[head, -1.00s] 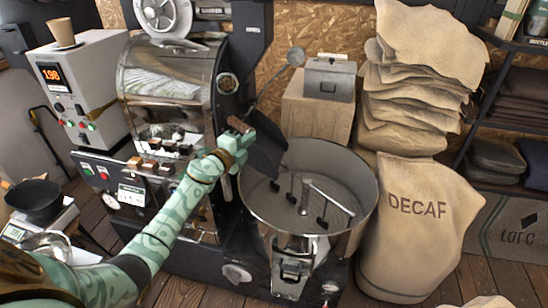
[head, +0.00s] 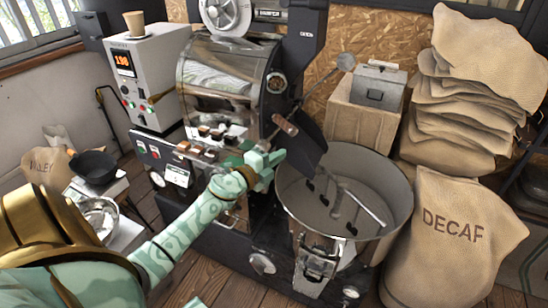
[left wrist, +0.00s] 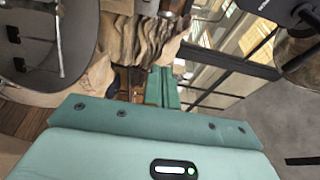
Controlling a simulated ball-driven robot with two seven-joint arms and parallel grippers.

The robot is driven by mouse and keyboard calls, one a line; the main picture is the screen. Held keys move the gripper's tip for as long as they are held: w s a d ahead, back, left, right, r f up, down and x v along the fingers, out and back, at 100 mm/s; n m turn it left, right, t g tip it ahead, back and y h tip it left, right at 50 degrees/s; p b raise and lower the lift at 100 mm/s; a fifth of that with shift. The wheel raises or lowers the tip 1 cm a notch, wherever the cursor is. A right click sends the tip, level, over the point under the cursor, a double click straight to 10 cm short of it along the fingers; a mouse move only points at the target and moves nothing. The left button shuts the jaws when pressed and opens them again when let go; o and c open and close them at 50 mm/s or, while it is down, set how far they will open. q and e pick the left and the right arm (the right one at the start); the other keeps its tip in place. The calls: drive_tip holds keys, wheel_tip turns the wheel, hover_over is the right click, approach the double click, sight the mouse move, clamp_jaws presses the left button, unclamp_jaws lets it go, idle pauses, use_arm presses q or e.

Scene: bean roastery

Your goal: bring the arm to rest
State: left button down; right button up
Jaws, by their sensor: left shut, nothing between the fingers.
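My left arm reaches in from the lower left in the head view. Its teal left gripper (head: 272,158) is shut and empty. It appears just below the wooden handle (head: 285,125) on the roaster's front (head: 228,80) and left of the dark chute door (head: 312,148). A small gap shows between gripper and handle. In the left wrist view the two fingers (left wrist: 163,88) are together, with nothing between them. My right gripper is not recognisable; only a small teal piece of my body shows at the bottom edge of the head view.
The round cooling tray (head: 402,200) stands right of the gripper. A DECAF sack (head: 450,245) and stacked sacks (head: 465,110) are further right. A control box (head: 150,85), black bowl (head: 94,167) and metal bowl (head: 98,215) are left. Wooden floor (head: 205,278) shows in front.

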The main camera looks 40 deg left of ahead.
use_arm(q)
drive_tip(key=shift+s+a, duration=0.2)
drive_tip(key=shift+s, duration=0.45)
